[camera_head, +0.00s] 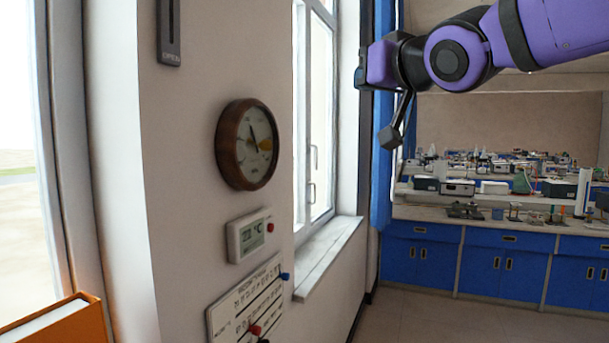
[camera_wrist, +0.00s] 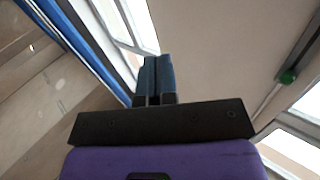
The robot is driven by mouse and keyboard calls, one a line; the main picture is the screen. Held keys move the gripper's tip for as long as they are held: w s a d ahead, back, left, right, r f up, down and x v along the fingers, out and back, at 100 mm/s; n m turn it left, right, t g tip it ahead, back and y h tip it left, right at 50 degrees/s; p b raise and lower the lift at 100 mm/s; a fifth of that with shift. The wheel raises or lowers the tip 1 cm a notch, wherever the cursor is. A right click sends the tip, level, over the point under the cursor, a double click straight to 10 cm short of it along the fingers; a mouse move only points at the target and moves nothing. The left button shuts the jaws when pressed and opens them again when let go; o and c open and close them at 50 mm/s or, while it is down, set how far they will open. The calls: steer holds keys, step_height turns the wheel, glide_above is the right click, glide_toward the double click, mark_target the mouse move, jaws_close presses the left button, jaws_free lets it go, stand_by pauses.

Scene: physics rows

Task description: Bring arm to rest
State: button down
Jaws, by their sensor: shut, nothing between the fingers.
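My arm is purple and black and reaches in from the upper right in the head view.
A wall on the left carries a round wooden dial (camera_head: 247,144), a thermometer display (camera_head: 250,235) and a chart (camera_head: 246,304). An orange book (camera_head: 60,325) is at lower left. Blue lab benches (camera_head: 490,262) with equipment stand behind. Open floor (camera_head: 430,315) lies before them.

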steer(key=s+d+f+m+g+h, duration=0.2)
steer(key=s+d+f+h, duration=0.2)
steer(key=d+f, duration=0.4)
steer(key=s+d+f+m+g+h, duration=0.1)
steer(key=s+d+f+g+h, duration=0.25)
steer(key=d+f, duration=0.35)
steer(key=s+d+f+g, duration=0.2)
steer(key=s+f, duration=0.5)
steer(key=s+d+f+m+g, duration=0.1)
steer(key=s+d+f+g, duration=0.2)
steer(key=s+f, duration=0.4)
steer(key=shift+s+d, duration=0.15)
steer(key=shift+d, duration=0.2)
